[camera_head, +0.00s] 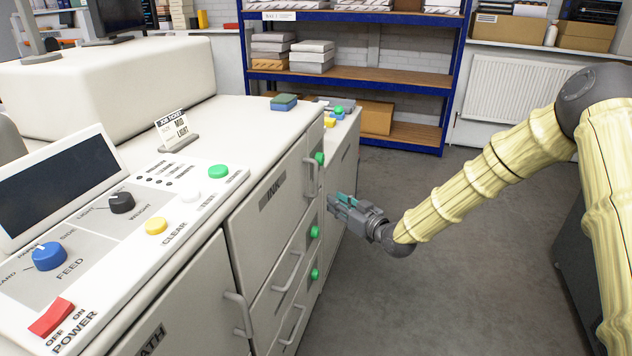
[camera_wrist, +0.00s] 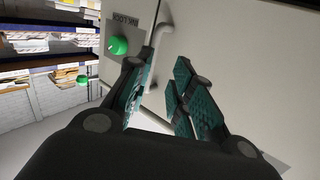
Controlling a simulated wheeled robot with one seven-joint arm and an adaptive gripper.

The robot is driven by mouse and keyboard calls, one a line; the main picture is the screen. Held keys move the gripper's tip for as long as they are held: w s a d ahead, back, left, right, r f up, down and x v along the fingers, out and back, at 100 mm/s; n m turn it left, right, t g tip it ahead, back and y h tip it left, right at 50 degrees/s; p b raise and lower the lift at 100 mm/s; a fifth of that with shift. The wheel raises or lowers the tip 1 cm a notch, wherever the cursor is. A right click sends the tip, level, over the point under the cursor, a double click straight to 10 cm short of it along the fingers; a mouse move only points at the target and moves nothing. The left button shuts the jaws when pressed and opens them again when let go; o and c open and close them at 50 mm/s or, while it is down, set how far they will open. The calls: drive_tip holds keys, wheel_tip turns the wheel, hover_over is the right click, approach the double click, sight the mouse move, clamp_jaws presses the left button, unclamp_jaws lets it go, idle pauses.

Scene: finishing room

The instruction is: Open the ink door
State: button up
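The ink door (camera_head: 268,215) is a pale cabinet panel marked INK on the machine's front, and it looks shut. Its upright bar handle (camera_head: 312,166) is near the door's right edge. My gripper (camera_head: 334,203) is just in front of the cabinet, to the right of and below the handle in the head view. In the wrist view my gripper (camera_wrist: 160,85) has its two teal-padded fingers apart with nothing held. A pale bar handle (camera_wrist: 153,44) shows just ahead of the fingertips; its lower part is partly hidden, and contact cannot be told.
A green button (camera_wrist: 118,46) sits beside the handle. More drawer handles (camera_head: 288,271) and green buttons (camera_head: 315,232) are lower on the front. The control panel (camera_head: 95,235) is on top at the left. A blue shelf rack (camera_head: 350,17) stands behind; the floor (camera_head: 430,265) is clear.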

sight(317, 176)
drive_tip(key=shift+n+t, duration=0.3)
drive_tip(key=shift+n, duration=0.1)
drive_tip(key=w+a+r, duration=0.1)
drive_tip(key=w+a, duration=0.1)
drive_tip(key=w, duration=0.1)
drive_tip(key=w+a+r+p, duration=0.1)
drive_tip(key=w+a, duration=0.1)
drive_tip(key=w, duration=0.1)
drive_tip(key=w+a+r, duration=0.1)
drive_tip(key=w+a, duration=0.1)
drive_tip(key=w, duration=0.2)
drive_tip(key=shift+w+a+r, duration=0.1)
drive_tip(key=shift+a+r, duration=0.15)
drive_tip(key=shift+a, duration=0.1)
clamp_jaws()
